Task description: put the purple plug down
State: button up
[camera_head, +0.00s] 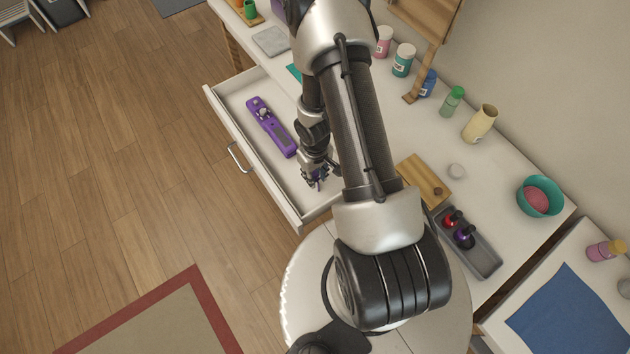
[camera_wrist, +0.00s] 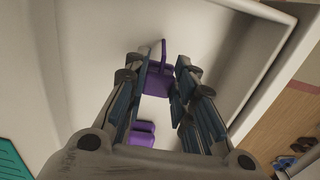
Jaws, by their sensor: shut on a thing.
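My gripper (camera_head: 315,178) is inside the open white drawer (camera_head: 225,108), near its right end. It is shut on the purple plug, which shows in the wrist view (camera_wrist: 157,80) between the fingertips with a thin upright part. In the head view the plug is mostly hidden by the fingers. I cannot tell whether it touches the drawer floor. A long purple power strip (camera_head: 283,142) lies in the drawer to the left of my gripper, with a small pale piece on it. A purple piece (camera_wrist: 142,134) low in the wrist view may be its end.
On the counter are a wooden board (camera_head: 424,178), a grey tray (camera_head: 485,262) with red and purple items, a teal bowl (camera_head: 540,192) and several bottles. Bare drawer floor lies around the strip.

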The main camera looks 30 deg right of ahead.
aim_at(315, 177)
jog(key=shift+f+b, duration=1.05)
jog(key=shift+f, duration=0.4)
jog(key=shift+f, duration=0.15)
jog(key=o, duration=1)
jog(key=shift+o, duration=0.2)
